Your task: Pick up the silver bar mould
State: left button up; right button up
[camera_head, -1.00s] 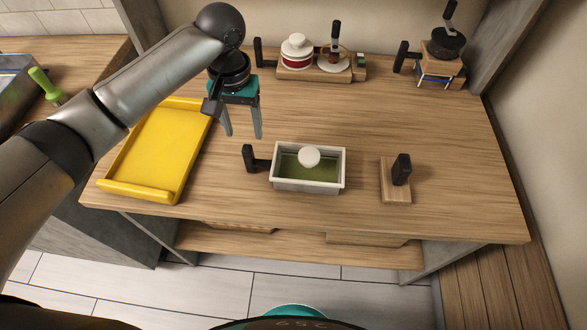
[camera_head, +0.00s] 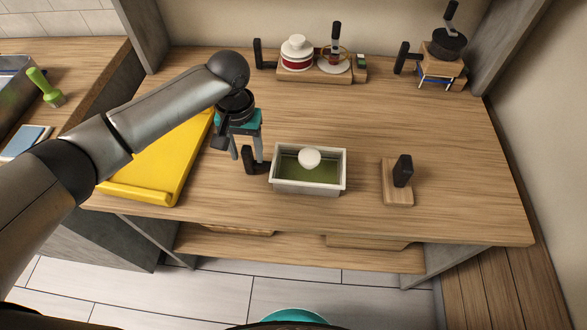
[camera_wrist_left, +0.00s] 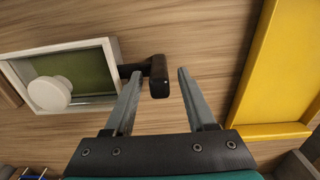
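The silver bar mould (camera_head: 342,180) is a rectangular metal box with green contents and a white round knob on top. It sits on the wooden table, with a black handle (camera_head: 252,160) on its left side. The mould also shows at the left of the left wrist view (camera_wrist_left: 112,60). My left gripper (camera_head: 246,160) is open and points down just at the handle. In the left wrist view the handle's upright black end (camera_wrist_left: 158,76) appears between the open fingertips, with gaps visible on both sides. My right gripper is not in view.
A yellow tray (camera_head: 140,192) lies left of the mould, partly behind my left arm. A wooden block with a black handle (camera_head: 397,194) stands to the right. Handled items on a wooden board (camera_head: 305,75) and a black-topped stand (camera_head: 444,62) are at the back.

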pick_arm(q)
grip_shut()
jog(key=shift+r, duration=0.1)
dwell(1.1)
